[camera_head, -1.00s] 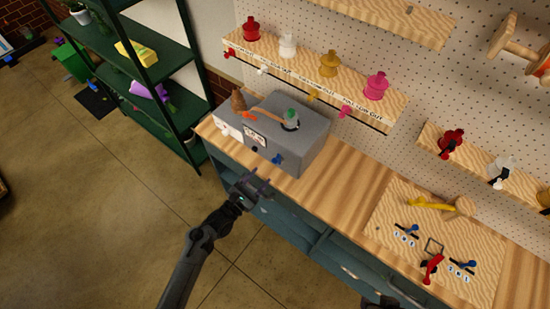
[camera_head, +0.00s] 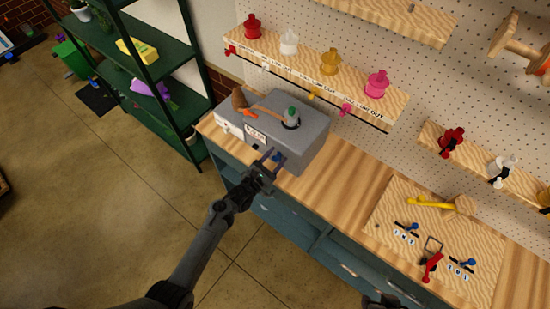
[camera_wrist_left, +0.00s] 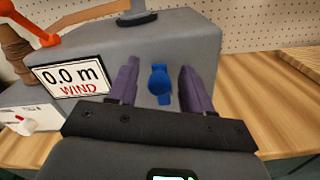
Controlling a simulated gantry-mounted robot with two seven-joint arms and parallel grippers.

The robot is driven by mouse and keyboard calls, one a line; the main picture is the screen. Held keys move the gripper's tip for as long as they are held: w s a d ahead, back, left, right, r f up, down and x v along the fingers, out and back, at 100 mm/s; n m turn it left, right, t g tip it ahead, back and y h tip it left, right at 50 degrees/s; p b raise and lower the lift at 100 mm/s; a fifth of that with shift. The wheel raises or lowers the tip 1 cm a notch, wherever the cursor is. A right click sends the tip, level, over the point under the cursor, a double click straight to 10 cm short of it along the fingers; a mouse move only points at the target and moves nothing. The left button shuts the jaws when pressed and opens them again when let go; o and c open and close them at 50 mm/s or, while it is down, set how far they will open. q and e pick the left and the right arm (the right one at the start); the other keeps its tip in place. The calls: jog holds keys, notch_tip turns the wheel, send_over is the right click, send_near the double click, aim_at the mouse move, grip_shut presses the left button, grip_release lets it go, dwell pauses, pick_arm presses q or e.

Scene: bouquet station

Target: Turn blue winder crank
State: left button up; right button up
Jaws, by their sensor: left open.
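The blue winder crank (camera_wrist_left: 160,84) is on the front face of the grey winder box (camera_head: 312,138). In the left wrist view it lies between the two purple fingers of my left gripper (camera_wrist_left: 157,84), which are apart, one on each side of it. I cannot tell whether either finger touches it. In the head view my left gripper (camera_head: 272,160) is at the box's front and the crank (camera_head: 278,157) shows between its fingers. A display reading "0.0 m WIND" (camera_wrist_left: 74,76) is left of the crank. Only a dark part of my right arm shows at the bottom edge.
A brown spool and an orange arm (camera_head: 247,113) sit on the box top. The wooden bench (camera_head: 345,190) is bare right of the box. A board with blue and red levers (camera_head: 430,262) lies farther right. Coloured spools stand on a shelf (camera_head: 310,72) behind.

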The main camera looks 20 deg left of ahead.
pick_arm(q)
grip_shut()
